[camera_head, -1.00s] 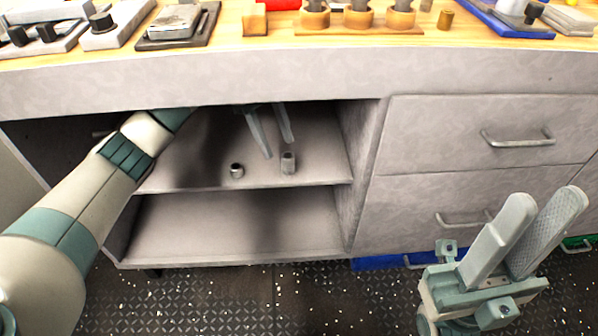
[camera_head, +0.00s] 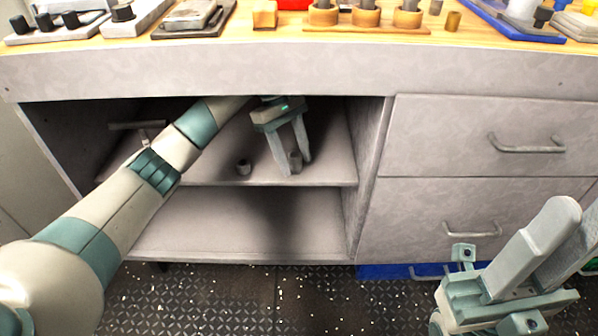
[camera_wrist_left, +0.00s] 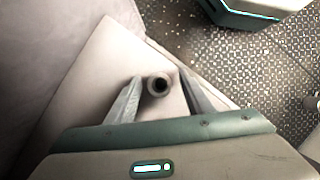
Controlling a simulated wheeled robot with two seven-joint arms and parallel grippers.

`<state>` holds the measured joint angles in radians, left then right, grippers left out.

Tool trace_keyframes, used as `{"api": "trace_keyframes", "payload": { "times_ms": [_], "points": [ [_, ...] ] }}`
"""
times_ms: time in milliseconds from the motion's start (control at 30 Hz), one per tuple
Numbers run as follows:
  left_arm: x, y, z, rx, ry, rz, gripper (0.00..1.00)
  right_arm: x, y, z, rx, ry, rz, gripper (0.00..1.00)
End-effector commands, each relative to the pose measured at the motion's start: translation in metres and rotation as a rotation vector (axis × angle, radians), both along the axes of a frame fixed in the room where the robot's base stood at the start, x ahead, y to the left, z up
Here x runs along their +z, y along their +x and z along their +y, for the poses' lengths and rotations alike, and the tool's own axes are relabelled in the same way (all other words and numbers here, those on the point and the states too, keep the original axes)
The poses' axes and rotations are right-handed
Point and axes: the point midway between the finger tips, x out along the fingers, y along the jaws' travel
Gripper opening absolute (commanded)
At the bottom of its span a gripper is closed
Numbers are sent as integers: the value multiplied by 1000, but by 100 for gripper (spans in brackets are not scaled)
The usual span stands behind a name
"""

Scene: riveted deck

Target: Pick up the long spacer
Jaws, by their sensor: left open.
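The long spacer (camera_head: 295,160) is a small grey upright cylinder on the upper shelf of the open cabinet. In the left wrist view its round top with a dark hole shows as a ring (camera_wrist_left: 158,85). My left gripper (camera_head: 297,168) is open and points down over the shelf, with one finger on each side of the spacer. In the left wrist view the spacer lies between the open fingertips, with a gap visible on both sides. My right gripper (camera_head: 578,215) is open and empty at the lower right.
The shelf (camera_head: 215,172) lies under the worktop (camera_head: 300,72), with a side wall (camera_head: 367,160) to its right. Drawers with handles (camera_head: 526,147) are further right. A blue bin (camera_head: 385,271) sits on the floor below. The lower shelf (camera_head: 230,225) is empty.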

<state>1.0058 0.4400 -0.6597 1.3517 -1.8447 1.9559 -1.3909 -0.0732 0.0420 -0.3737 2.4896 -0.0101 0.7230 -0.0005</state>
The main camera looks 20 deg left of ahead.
Motion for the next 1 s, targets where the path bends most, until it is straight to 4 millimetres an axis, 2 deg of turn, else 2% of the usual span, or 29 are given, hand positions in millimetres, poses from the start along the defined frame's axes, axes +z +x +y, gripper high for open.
{"api": "trace_keyframes", "payload": {
  "times_ms": [100, 567, 767, 1000],
  "points": [
    [-6, 1, 0, -1, 0, 0, 48, 1, 0, 1, 5, 3, -8, 30],
    [-5, 1, 0, -2, 0, -1, 48, 1, 0, 1, 5, 3, -7, 30],
    [-5, 1, 0, -2, 0, -1, 2, 1, 0, 1, 4, 3, -7, 30],
    [-5, 1, 0, -1, -1, -1, 0, 1, 0, 1, 4, 3, -7, 30]
  ]
}}
